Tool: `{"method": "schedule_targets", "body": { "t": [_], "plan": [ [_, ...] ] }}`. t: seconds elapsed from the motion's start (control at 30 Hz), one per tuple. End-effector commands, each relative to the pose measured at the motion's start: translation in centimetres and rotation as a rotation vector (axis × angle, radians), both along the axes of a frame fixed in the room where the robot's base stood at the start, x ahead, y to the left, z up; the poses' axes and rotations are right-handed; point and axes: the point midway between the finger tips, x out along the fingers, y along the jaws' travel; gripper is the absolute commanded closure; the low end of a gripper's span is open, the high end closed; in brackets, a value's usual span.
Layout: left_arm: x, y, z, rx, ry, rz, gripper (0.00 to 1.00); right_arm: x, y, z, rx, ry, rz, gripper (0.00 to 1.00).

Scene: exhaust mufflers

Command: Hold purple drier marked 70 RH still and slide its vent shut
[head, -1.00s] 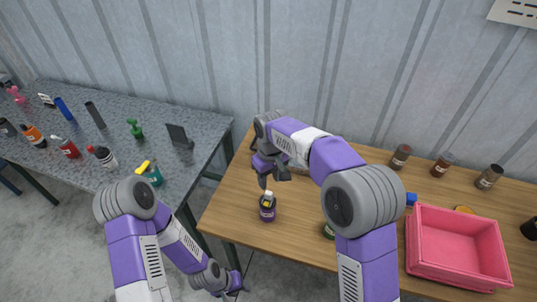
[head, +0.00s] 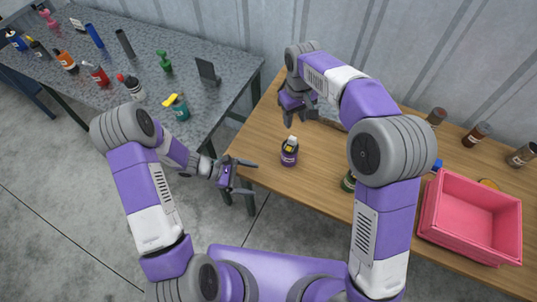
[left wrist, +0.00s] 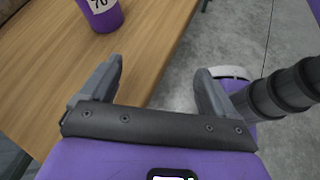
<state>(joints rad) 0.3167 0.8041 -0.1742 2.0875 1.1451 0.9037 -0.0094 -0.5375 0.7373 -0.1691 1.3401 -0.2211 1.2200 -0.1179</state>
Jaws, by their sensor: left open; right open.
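The vent cannot be made out.
A pink crate (head: 432,228) stands at the table's right. Several brown jars, one of them here (head: 476,135), stand along the back. A dark green container (head: 349,181) is partly hidden by my right arm. A grey table (head: 215,103) at left holds several bottles.

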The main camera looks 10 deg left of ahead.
Motion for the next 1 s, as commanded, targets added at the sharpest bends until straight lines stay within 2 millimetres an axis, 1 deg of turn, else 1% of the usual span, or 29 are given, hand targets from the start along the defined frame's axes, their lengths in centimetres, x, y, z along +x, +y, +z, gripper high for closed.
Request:
{"method": "schedule_targets", "body": {
  "t": [0.03, 0.1, 0.2, 0.33, 0.47, 0.53, 0.8, 1.0],
  "plan": [
    [1.0, -1.6, 0.0, -0.101, 0.022, 0.051, 0.10, 0.0, 0.0, 0.0, 0.000, 0.000, 0.000, 0.57],
    [2.7, -3.3, 0.8, -0.231, 0.036, 0.125, 0.10, 0.0, 0.0, 0.0, 0.000, 0.000, 0.000, 0.57],
    [4.9, -4.8, 1.8, -0.383, 0.047, 0.220, 0.10, 0.0, 0.0, 0.0, 0.000, 0.000, 0.000, 0.57],
    [6.8, -5.5, 2.8, -0.510, 0.050, 0.304, 0.10, 0.0, 0.0, 0.0, 0.000, 0.000, 0.000, 0.57],
    [7.8, -5.9, 3.2, -0.563, 0.050, 0.341, 0.10, 0.0, 0.0, 0.0, 0.000, 0.000, 0.000, 0.57],
    [8.1, -6.5, 3.3, -0.570, 0.050, 0.345, 0.10, 0.0, 0.0, 0.0, 0.000, 0.000, 0.000, 0.57],
    [9.7, -10.2, 3.3, -0.567, 0.050, 0.341, 0.10, 0.0, 0.0, 0.0, 0.000, 0.000, 0.000, 0.57],
    [10.7, -12.0, 3.3, -0.566, 0.050, 0.343, 0.10, 0.0, 0.0, 0.0, 0.000, 0.000, 0.000, 0.57]
  ]
}}
